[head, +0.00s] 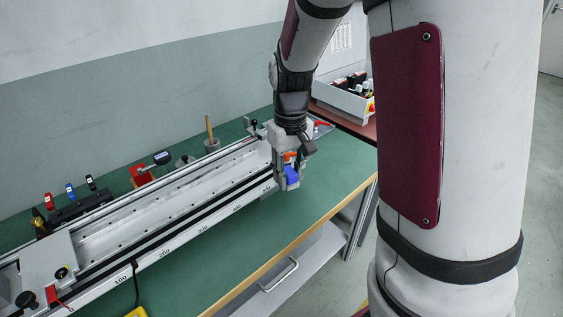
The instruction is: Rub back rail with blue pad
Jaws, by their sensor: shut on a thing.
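My gripper (290,185) is at the right end of the gantry, pointing down and shut on the blue pad (291,174). Its fingers hide part of the pad. The gantry has a long pale bed on the green table. The back rail (190,167) runs along the bed's far side, from the lower left to the upper right. The pad appears nearer the front side at the gantry's right end, apart from the back rail. Whether the pad touches anything below it cannot be told.
A carriage plate (46,262) with dark knobs sits at the gantry's left end. Red, blue and black-handled tools (70,190) stand behind it. A post on a round base (210,135) stands behind the rail. The green table (335,160) is clear at right front.

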